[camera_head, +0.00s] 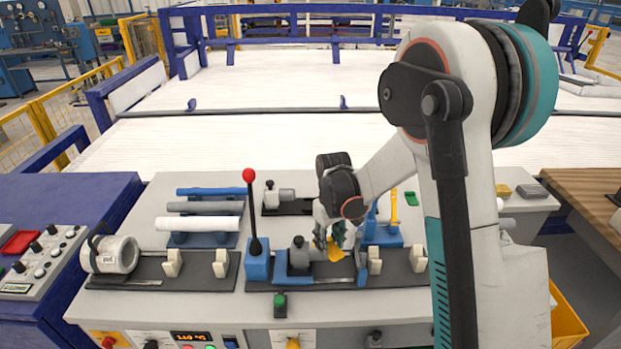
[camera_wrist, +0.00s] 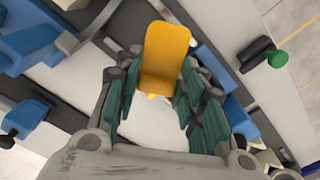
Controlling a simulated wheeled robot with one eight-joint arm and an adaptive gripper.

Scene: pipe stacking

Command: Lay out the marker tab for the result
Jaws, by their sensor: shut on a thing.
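My gripper (camera_head: 336,232) is low over the workbench, at the right part of the middle fixture. Its green-padded fingers (camera_wrist: 160,100) are shut on a yellow tab (camera_wrist: 165,55), a flat piece with a rounded end. The yellow tab also shows below the fingers in the head view (camera_head: 335,253). A small green tab (camera_head: 410,198) lies on the bench to the right, apart from the gripper. The lower end of the yellow tab is partly hidden between the fingers.
A red-knobbed lever (camera_head: 250,210) stands just left of my gripper. A rack (camera_head: 205,240) with white, grey and blue pipes is further left. Yellow (camera_head: 500,190) and grey (camera_head: 532,191) blocks sit at the bench's right. A white-grey pipe fitting (camera_head: 110,254) is at far left.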

